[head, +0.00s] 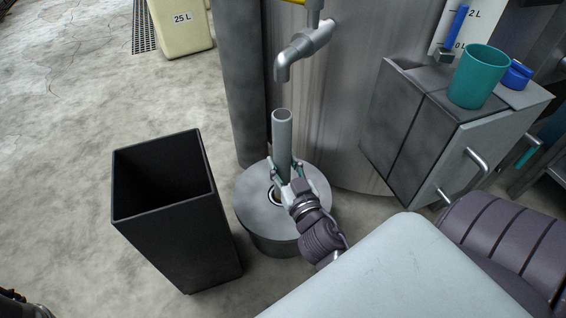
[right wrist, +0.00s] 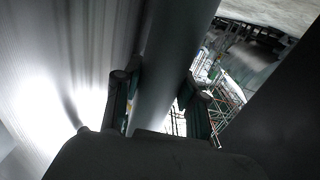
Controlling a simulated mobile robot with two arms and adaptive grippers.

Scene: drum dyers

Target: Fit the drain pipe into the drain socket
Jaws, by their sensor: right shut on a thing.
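The drain pipe (head: 282,134) is a grey tube that stands nearly upright under the metal spout. My right gripper (head: 284,172) is shut on its lower part. In the right wrist view the pipe (right wrist: 172,60) runs between the two fingers (right wrist: 160,100). The drain socket (head: 273,196) is a dark hole with a pale rim in the top of a round grey base (head: 252,212). The pipe's lower end is partly hidden by the gripper, so I cannot tell whether it is inside the socket.
A metal spout (head: 298,50) on the large drum (head: 335,110) hangs just above the pipe. A tall black bin (head: 180,230) stands left of the base. A grey cabinet (head: 440,130) with a teal cup (head: 479,77) is at right. A cream 25 L container (head: 180,28) stands at the back.

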